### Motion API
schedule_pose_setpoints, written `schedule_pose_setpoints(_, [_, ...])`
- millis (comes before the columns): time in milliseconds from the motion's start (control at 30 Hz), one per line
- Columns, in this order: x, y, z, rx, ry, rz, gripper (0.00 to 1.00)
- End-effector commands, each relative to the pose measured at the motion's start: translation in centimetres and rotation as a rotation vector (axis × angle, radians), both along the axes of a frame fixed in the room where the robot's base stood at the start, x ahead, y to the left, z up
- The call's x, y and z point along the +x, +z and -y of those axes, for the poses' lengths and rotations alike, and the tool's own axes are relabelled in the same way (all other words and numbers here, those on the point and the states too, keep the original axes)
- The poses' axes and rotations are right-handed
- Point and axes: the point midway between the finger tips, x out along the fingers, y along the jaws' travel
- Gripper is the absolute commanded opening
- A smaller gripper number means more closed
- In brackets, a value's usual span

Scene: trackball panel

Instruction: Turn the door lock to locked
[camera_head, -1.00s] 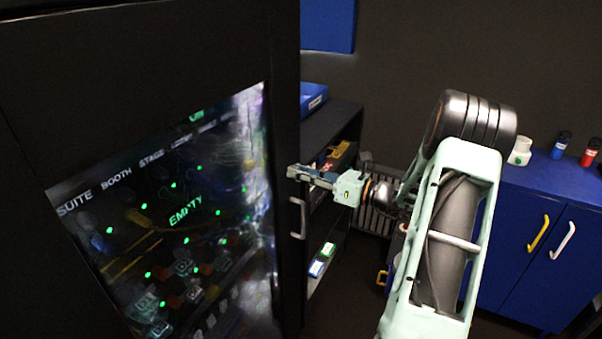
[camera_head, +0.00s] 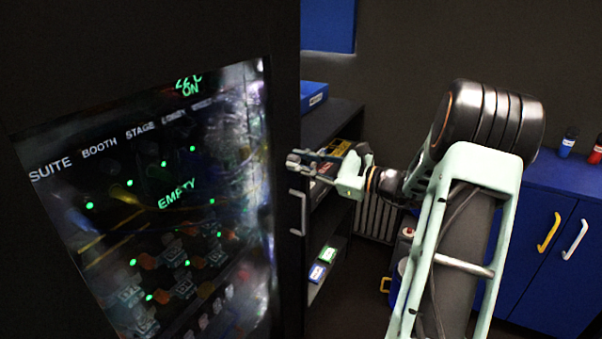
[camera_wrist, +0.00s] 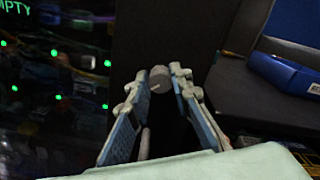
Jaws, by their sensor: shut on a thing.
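The door lock (camera_wrist: 159,78) is a small grey round knob on the edge of the dark door, above its handle. In the wrist view it sits between the two fingertips, with a short mark on its face. My gripper (camera_wrist: 160,83) is shut on it, a finger on either side. In the head view my gripper (camera_head: 300,161) reaches left to the door's edge, and its fingertips mostly hide the lock. I cannot tell from the mark which position the lock is in.
The dark door (camera_head: 285,100) has a glass pane with green lights. A grey vertical handle (camera_head: 298,212) is just below my gripper. A dark shelf unit (camera_head: 340,115) with a blue tray (camera_head: 314,97) stands behind. A blue cabinet (camera_head: 540,240) is at right.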

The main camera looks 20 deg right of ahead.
Motion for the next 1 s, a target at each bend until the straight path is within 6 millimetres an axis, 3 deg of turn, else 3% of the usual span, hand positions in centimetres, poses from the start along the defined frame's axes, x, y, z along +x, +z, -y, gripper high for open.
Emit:
schedule_pose_setpoints(600, [-0.06,-0.74,-0.06,-0.449,0.0,0.351,0.0])
schedule_pose_setpoints(1000, [-0.06,-0.41,-0.11,-0.621,0.001,0.485,0.0])
